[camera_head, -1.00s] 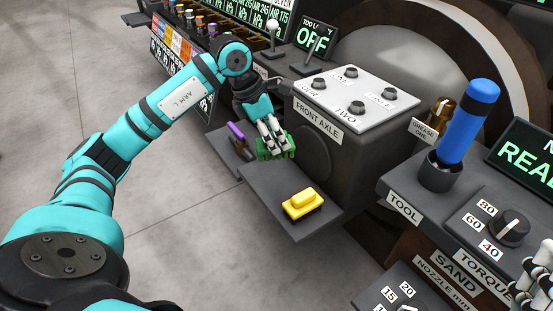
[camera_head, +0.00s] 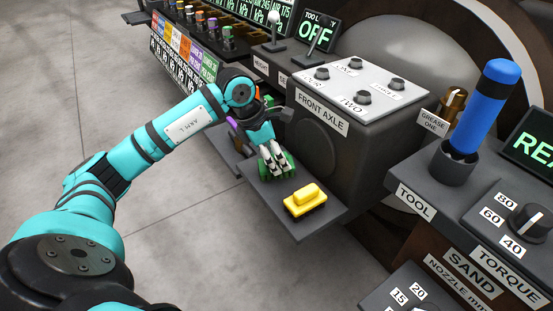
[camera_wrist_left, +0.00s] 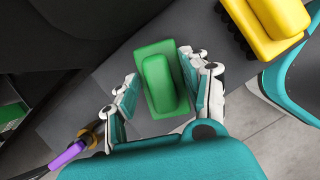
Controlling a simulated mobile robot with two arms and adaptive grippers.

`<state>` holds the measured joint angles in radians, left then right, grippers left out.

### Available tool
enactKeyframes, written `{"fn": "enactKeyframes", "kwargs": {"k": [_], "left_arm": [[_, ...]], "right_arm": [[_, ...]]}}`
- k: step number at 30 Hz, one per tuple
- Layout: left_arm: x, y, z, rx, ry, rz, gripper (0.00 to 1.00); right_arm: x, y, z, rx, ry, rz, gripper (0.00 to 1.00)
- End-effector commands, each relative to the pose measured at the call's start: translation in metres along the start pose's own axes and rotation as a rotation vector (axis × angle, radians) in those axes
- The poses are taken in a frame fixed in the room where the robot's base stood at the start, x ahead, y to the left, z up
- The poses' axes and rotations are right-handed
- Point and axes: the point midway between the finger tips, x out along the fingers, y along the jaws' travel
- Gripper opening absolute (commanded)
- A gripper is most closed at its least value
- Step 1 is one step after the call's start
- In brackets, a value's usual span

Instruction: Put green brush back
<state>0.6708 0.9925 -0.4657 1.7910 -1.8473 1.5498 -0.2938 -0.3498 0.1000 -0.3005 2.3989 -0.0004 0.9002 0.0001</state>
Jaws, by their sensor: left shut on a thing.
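The green brush (camera_head: 291,164) is at the grey shelf (camera_head: 309,226) beside the front axle box. In the left wrist view the green brush (camera_wrist_left: 158,82) shows as a block with a raised grip, between the two fingers. My left gripper (camera_head: 275,168) points down and is shut on the green brush. The brush is over or on the shelf; I cannot tell whether it touches. The yellow brush (camera_head: 305,198) sits on the shelf nearer the front, apart from the green one. My right gripper is out of view.
A purple-handled tool (camera_head: 234,127) is behind my left gripper. The front axle box (camera_head: 340,105) with several knobs stands right of the shelf. A blue-handled tool (camera_head: 488,105) stands in its holder at right. Open floor lies left of the shelf.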

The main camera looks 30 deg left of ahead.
Motion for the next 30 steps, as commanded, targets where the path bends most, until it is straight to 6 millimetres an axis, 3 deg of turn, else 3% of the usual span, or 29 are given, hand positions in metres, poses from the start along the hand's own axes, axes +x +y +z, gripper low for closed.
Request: {"fn": "enactKeyframes", "kwargs": {"k": [8, 9, 13, 23, 30], "left_arm": [[0.002, 0.000, -0.001, 0.000, 0.001, 0.000, 0.17], [0.001, 0.000, -0.001, -0.001, 0.001, 0.000, 0.52], [0.001, 0.000, -0.001, -0.001, 0.001, 0.000, 0.69], [-0.003, 0.000, 0.001, 0.000, 0.001, 0.000, 0.70], [-0.043, 0.001, 0.002, -0.001, 0.001, 0.004, 0.70]], "right_arm": [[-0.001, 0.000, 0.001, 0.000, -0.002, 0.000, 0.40], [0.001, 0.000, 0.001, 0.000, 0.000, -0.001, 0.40], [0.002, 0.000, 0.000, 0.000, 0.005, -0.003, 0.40], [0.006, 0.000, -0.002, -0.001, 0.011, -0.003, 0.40], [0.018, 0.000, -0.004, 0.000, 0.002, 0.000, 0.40]]}}
